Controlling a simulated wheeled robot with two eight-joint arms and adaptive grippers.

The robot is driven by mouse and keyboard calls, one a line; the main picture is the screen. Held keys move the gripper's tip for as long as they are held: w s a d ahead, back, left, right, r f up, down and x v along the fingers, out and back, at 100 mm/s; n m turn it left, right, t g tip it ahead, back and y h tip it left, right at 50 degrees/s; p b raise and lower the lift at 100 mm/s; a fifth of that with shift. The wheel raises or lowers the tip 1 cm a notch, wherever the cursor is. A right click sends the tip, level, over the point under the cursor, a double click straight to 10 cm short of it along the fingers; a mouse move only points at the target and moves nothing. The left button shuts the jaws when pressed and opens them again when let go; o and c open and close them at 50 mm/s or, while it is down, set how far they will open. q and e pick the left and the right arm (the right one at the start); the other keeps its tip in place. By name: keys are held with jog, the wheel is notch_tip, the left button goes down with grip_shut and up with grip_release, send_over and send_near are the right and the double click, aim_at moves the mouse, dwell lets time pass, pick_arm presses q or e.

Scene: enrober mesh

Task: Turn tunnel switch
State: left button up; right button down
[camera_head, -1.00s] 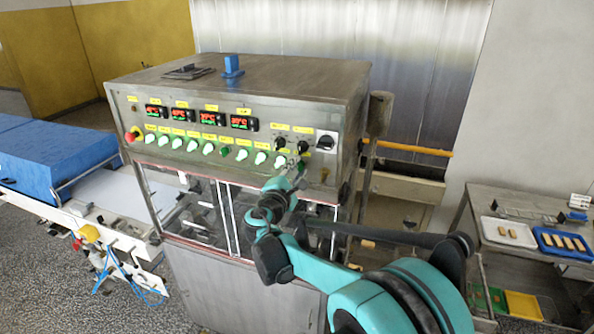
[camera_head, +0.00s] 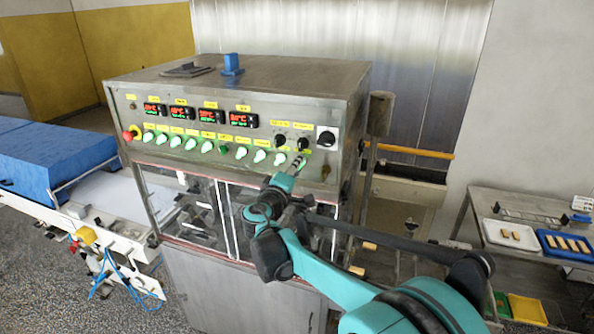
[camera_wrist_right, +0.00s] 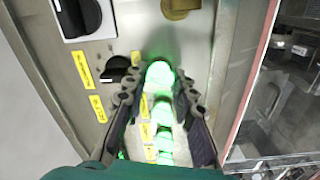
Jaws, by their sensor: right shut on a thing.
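The control panel (camera_head: 215,135) is the upright front of a steel machine, with a row of several green switches (camera_head: 241,152) under small yellow labels, too small to read. My right gripper (camera_head: 299,160) is at the right end of this row. In the right wrist view its two dark fingers (camera_wrist_right: 160,95) stand on either side of a brightly lit green switch (camera_wrist_right: 160,75) and are shut on it. More lit green switches show between the fingers below it. The label wording does not tell me which switch is the tunnel one. My left gripper is not in view.
Black knobs (camera_head: 280,141) and a larger black rotary switch (camera_head: 326,139) sit close above and right of the gripper. A red emergency button (camera_head: 128,136) is at the panel's left end. A grey post (camera_head: 377,130) stands right of the machine. A blue tray (camera_head: 562,246) lies on a side table.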

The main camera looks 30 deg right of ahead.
jog(key=shift+f+m+b, duration=0.1)
jog(key=shift+m+b, duration=0.2)
jog(key=shift+m, duration=1.3)
jog(key=c, duration=1.2)
grip_release()
jog(key=v, duration=1.2)
